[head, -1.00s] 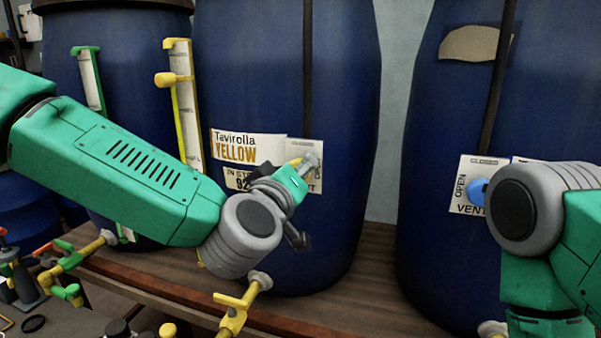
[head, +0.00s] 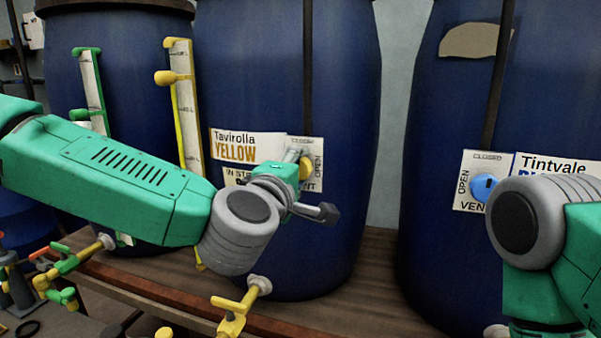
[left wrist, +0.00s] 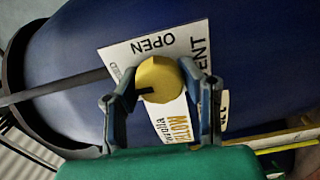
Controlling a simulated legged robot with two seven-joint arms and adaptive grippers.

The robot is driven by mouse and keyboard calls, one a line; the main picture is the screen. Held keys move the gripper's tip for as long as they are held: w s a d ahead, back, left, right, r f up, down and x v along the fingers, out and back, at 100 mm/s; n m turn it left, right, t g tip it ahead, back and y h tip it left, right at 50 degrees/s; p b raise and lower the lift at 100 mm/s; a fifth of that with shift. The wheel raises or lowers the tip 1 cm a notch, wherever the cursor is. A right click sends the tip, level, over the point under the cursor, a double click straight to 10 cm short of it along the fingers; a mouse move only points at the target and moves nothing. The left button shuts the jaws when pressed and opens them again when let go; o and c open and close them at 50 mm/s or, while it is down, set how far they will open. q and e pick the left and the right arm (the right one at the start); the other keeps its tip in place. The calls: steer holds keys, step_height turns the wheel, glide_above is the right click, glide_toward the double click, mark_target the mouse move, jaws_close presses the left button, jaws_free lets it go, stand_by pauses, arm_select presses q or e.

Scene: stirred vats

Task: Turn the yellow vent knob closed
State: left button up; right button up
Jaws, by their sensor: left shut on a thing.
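The yellow vent knob (head: 306,168) sits on a white vent plate (head: 314,148) on the middle blue vat. In the left wrist view the knob (left wrist: 160,76) is round, with a dark mark at its lower left edge. My left gripper (head: 298,161) is at the knob, and its fingers (left wrist: 162,88) stand on both sides of it, shut on it. The plate reads OPEN on its right side and CLOSED at its top in the head view. The gripper partly hides the plate's lower left. My right gripper is out of view; only my right arm shows.
A blue vent knob (head: 483,187) is on the right vat (head: 445,120). Yellow (head: 232,312) and green (head: 68,264) taps stick out low in front. A yellow level gauge (head: 182,110) stands left of the plate. The gap between the middle and right vats is free.

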arm_select(q)
steer(key=shift+s+f+n, duration=0.2)
steer(key=shift+f+n, duration=0.2)
steer(key=shift+f, duration=0.15)
steer(key=o, duration=1.2)
steer(key=shift+c, duration=0.2)
steer(key=shift+a+r, duration=0.25)
steer(key=shift+r, duration=0.1)
steer(key=v, duration=1.2)
